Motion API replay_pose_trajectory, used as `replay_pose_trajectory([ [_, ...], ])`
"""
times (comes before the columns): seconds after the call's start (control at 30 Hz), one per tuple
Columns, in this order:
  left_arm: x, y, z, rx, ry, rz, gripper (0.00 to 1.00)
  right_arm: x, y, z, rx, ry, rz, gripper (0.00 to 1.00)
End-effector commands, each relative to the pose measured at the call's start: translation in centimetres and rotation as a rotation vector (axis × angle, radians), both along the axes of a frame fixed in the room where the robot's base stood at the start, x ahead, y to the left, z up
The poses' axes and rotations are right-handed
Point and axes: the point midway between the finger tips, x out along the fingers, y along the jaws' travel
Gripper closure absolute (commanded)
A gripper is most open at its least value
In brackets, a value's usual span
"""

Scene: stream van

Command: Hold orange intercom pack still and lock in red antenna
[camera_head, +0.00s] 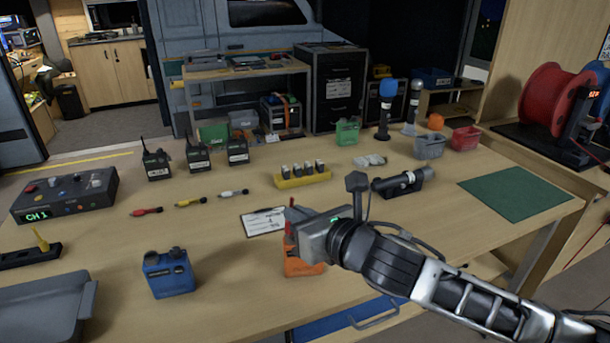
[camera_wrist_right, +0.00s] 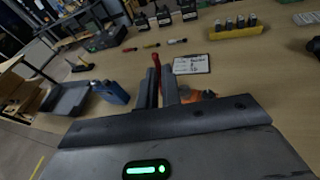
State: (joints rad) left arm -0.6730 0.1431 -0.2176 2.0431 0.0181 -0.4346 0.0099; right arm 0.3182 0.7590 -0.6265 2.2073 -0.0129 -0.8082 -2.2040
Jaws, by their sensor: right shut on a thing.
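The orange intercom pack (camera_head: 303,266) stands near the table's front edge, partly hidden behind my right gripper; a bit of it shows in the wrist view (camera_wrist_right: 203,94). My right gripper (camera_head: 292,236) is at the pack's top. In the wrist view the fingers (camera_wrist_right: 158,92) are shut on a slim red piece, which looks like the red antenna (camera_wrist_right: 156,62); its tip rises beyond them. The red antenna's top also shows in the head view (camera_head: 291,204). Its lower end is hidden, so I cannot tell whether it is seated in the pack. My left gripper is not in view.
A blue pack (camera_head: 168,273) stands left of the orange one. A clipboard (camera_head: 264,221) lies just behind. Small red, yellow and white pieces (camera_head: 190,202), a yellow battery rack (camera_head: 303,178) and a black device (camera_head: 402,183) lie farther back. A grey tray (camera_head: 45,305) is at front left.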

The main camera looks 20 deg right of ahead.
Motion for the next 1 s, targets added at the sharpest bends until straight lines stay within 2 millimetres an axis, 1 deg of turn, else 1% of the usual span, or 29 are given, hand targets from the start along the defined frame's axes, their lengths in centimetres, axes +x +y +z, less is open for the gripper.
replay_pose_trajectory([
  [0.03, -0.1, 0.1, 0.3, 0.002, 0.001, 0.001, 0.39, 1.1, -0.4, 1.6, -0.033, -0.016, 0.015, 1.0],
  [0.1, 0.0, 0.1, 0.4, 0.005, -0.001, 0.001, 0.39, 2.0, -0.8, 2.6, -0.065, -0.023, 0.033, 1.0],
  [0.27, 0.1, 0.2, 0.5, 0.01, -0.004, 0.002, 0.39, 3.1, -1.3, 3.8, -0.102, -0.03, 0.054, 1.0],
  [0.57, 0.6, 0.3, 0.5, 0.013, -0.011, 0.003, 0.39, 3.2, -1.3, 3.9, -0.102, -0.03, 0.057, 1.0],
  [0.67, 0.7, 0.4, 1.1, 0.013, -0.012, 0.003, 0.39, 3.1, -1.4, 4.1, -0.103, -0.028, 0.057, 1.0],
  [0.73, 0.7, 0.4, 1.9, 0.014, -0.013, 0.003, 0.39, 2.9, -1.5, 4.4, -0.101, -0.023, 0.059, 1.0],
  [0.77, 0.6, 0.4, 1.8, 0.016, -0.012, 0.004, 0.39, 2.8, -1.5, 4.3, -0.098, -0.022, 0.061, 1.0],
  [0.8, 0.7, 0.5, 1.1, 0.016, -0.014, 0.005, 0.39, 2.8, -1.4, 3.4, -0.097, -0.022, 0.061, 1.0],
  [1.0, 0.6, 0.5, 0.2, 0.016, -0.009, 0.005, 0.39, 2.9, -1.4, 1.7, -0.098, -0.022, 0.06, 1.0],
])
